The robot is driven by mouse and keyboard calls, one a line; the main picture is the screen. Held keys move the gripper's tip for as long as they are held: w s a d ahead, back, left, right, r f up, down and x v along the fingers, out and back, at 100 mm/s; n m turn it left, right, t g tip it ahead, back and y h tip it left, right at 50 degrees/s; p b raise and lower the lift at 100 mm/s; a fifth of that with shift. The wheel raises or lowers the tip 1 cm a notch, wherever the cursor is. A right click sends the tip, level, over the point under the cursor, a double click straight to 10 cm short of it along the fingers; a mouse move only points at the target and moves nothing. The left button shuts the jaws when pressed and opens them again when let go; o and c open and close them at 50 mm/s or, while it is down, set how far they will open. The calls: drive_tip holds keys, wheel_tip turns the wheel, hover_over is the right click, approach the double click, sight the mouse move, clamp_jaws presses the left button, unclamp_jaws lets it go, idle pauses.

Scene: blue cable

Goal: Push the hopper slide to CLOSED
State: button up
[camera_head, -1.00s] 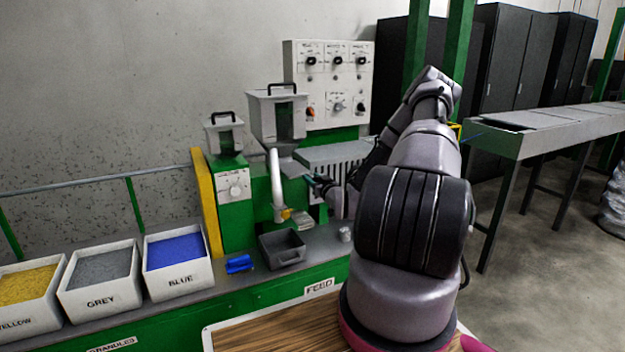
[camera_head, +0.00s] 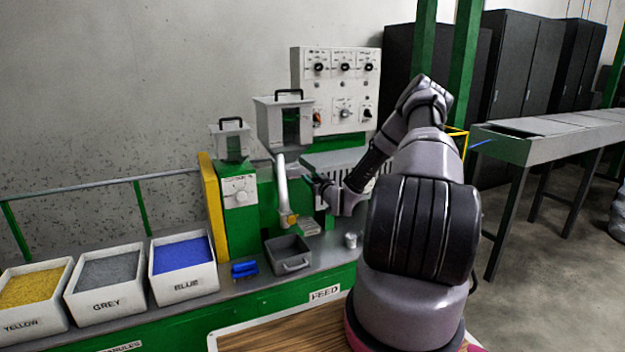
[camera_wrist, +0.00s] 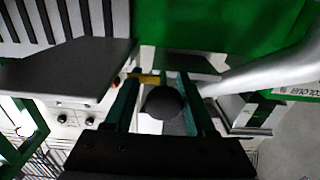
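The large grey hopper (camera_head: 266,124) with a black handle stands on the green machine, above a pale bent tube (camera_head: 281,185). My gripper (camera_head: 311,180) is just right of this tube, below the hopper. In the wrist view its two dark teal fingers (camera_wrist: 161,104) stand apart, with a round dark knob (camera_wrist: 163,102) showing between them. Gaps show on both sides of the knob, so no grip on it is visible. Whether the knob belongs to the hopper slide, and the slide's position, I cannot tell. A yellow part (camera_wrist: 147,79) lies beyond the knob.
A smaller hopper (camera_head: 231,141) stands left of the large one, and a control panel (camera_head: 337,85) stands behind. A grey bin (camera_head: 289,262), a blue object (camera_head: 244,269) and a small metal cup (camera_head: 351,240) sit on the bench below. Granule boxes (camera_head: 184,284) line the left.

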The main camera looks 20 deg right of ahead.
drive_tip(key=shift+a, duration=0.3)
drive_tip(key=shift+s, duration=0.35)
drive_tip(key=s, duration=1)
drive_tip(key=shift+d, duration=0.4)
